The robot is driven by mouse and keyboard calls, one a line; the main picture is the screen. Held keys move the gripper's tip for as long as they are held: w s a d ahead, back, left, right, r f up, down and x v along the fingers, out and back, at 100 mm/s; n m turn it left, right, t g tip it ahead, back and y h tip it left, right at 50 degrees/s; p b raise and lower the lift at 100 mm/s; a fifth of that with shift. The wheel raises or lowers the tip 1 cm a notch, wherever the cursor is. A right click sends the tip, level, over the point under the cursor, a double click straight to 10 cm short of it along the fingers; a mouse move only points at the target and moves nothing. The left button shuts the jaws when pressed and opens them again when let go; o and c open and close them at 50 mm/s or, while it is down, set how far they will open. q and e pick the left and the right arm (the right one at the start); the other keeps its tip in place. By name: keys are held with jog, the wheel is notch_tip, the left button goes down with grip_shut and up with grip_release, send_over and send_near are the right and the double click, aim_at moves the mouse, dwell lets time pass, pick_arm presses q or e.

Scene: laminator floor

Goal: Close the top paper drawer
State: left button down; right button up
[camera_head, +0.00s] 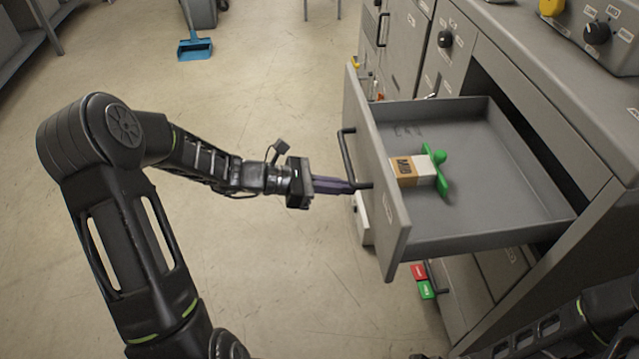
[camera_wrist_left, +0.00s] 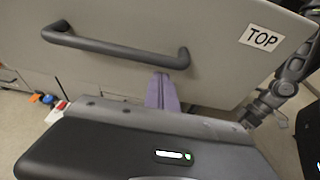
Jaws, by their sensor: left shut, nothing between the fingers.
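The top paper drawer (camera_head: 480,218) is pulled well out of the grey cabinet (camera_head: 545,100) in the head view. Its front panel carries a dark bar handle (camera_head: 346,158), which also spans the left wrist view (camera_wrist_left: 120,50) beside a TOP label (camera_wrist_left: 262,38). My left gripper (camera_head: 352,187) is shut and empty, its purple fingers at the drawer front near the lower end of the handle. In the wrist view the fingertips (camera_wrist_left: 161,80) are just below the handle's right end; whether they touch the panel I cannot tell.
Inside the drawer lie a tan and white box (camera_head: 408,170) and a green object (camera_head: 440,172). A blue dustpan (camera_head: 195,47) lies far back. The floor at left is clear.

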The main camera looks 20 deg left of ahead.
pick_arm(q)
jog(key=shift+w+d, duration=0.35)
jog(key=shift+d, duration=0.2)
jog(key=shift+w+d, duration=0.3)
jog(key=shift+d, duration=0.2)
pick_arm(e)
jog(key=shift+r, duration=0.15)
